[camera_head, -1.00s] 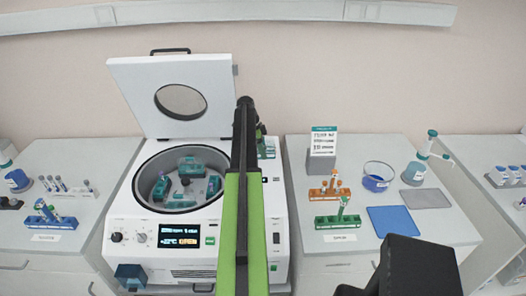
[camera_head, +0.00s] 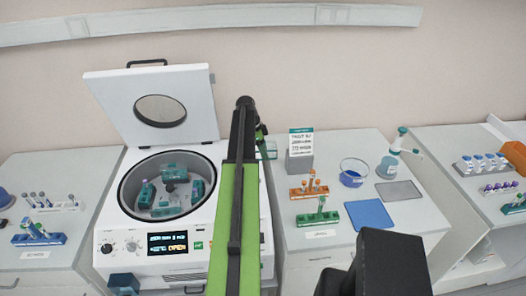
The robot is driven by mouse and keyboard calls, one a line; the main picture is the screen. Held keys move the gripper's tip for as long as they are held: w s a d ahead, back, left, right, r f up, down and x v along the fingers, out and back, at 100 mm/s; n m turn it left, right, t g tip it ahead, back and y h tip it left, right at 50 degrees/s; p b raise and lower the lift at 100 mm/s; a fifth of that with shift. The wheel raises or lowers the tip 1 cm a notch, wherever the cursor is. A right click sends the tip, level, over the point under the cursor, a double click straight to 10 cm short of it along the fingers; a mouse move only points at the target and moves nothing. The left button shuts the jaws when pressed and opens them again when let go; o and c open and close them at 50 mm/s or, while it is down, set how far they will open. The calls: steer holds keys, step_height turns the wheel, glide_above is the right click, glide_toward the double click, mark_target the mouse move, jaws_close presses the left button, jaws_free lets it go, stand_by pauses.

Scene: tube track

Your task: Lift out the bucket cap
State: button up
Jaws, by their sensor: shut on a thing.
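My gripper (camera_head: 261,133) is at the far end of my green and black arm, mostly hidden behind it. It is shut on a small translucent teal piece, which looks like the bucket cap (camera_head: 269,149), held right of the centrifuge bowl. The white centrifuge (camera_head: 228,205) stands with its lid (camera_head: 160,108) raised. Teal buckets sit in its round bowl, one at the back (camera_head: 174,171) and one at the right (camera_head: 197,190). I cannot tell which of them are capped.
On the right bench are an orange rack (camera_head: 309,191), a green rack (camera_head: 318,217), a sign block (camera_head: 300,150), a beaker (camera_head: 353,173), a blue mat (camera_head: 369,214) and a grey mat (camera_head: 398,190). The blue mat looks bare. A blue tube rack (camera_head: 38,239) stands on the left bench.

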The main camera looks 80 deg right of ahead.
steer(key=shift+r+p, duration=2.55)
